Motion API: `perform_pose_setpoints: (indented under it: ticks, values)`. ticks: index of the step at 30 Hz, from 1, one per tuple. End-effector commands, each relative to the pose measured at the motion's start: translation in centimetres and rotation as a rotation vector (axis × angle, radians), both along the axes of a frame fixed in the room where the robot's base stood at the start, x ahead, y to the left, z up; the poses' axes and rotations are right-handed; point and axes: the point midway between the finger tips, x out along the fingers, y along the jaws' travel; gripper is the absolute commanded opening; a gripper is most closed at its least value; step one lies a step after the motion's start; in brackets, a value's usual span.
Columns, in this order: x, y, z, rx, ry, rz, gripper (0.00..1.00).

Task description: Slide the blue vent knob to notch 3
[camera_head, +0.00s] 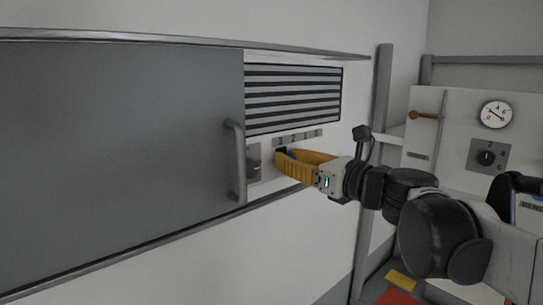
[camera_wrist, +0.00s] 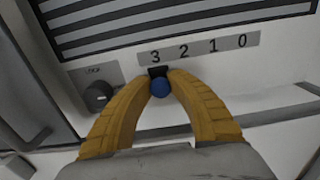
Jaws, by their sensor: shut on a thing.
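The blue vent knob (camera_wrist: 160,87) sits between the yellow fingertips of my gripper (camera_wrist: 159,80) in the wrist view. My gripper is shut on it. The knob stands just below the number strip (camera_wrist: 199,48), which reads 3, 2, 1, 0 from left to right, and it is under the 3. In the head view my gripper (camera_head: 283,160) reaches the panel from the right, below the strip (camera_head: 298,138). Its fingers hide most of the knob there. The slot around the knob is mostly hidden by the fingers.
A striped vent grille (camera_head: 293,95) lies above the strip. A grey sliding door (camera_head: 120,150) with a vertical handle (camera_head: 236,160) is to the left. A small black dial (camera_wrist: 97,95) sits left of my fingers. A gauge (camera_head: 495,114) and another dial (camera_head: 487,157) are at the right.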

Motion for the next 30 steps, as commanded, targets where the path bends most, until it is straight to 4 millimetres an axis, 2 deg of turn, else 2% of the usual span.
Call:
perform_pose_setpoints:
  ticks: [4,5,6,7,15,19,23,30]
  values:
    - [-0.1,0.1,-0.1,0.0,0.0,0.005,0.0]
    - [-0.1,0.1,-0.1,0.0,0.0,0.005,0.27]
    - [-0.1,0.1,-0.1,0.0,0.0,0.005,0.39]
    - [-0.1,0.1,-0.1,0.0,0.0,0.005,0.46]
    - [-0.1,0.0,0.0,0.0,0.0,0.003,0.46]
    - [-0.7,-0.4,0.0,0.0,0.0,0.002,0.46]
    - [-2.5,-1.8,0.0,0.0,0.0,-0.001,0.46]
    - [-6.9,-5.0,0.0,-0.001,-0.001,-0.002,0.46]
